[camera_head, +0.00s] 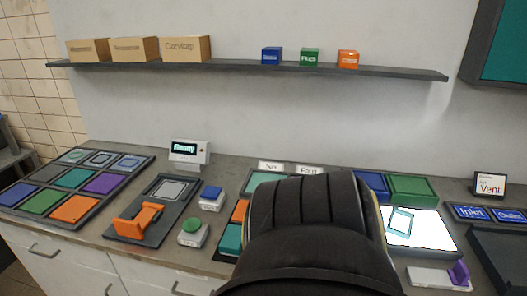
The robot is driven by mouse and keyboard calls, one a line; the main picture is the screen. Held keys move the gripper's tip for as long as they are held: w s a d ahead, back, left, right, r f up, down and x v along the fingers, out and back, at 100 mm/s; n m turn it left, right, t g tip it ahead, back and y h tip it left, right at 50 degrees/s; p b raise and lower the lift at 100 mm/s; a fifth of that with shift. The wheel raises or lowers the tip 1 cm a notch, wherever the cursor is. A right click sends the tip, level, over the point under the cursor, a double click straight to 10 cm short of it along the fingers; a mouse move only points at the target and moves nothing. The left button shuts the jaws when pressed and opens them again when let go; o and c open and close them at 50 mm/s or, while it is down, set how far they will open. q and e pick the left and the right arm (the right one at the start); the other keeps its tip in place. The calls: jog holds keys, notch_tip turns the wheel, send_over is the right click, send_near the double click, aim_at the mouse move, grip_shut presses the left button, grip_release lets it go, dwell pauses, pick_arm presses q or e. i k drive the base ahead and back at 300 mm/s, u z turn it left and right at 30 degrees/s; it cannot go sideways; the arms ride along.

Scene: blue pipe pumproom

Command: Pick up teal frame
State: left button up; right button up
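A small teal frame (400,222) lies tilted on a bright white lit panel (432,240) right of centre on the counter. A large black part of my own arm fills the bottom middle and covers the counter just left of the panel. I cannot tell which arm it belongs to. No fingertips of either gripper show. The teal frame appears apart from my arm, with nothing visibly holding it.
A tray of coloured tiles (113,196) and an orange-handled device (139,219) are at left. Blue (211,195) and green (194,229) buttons stand near the middle. A green box (412,188) sits behind the panel. A purple-lever switch (458,273) is in front. A shelf (240,69) runs above.

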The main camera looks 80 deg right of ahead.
aim_at(400, 223)
jog(key=i, duration=0.45)
jog(key=z, duration=2.9)
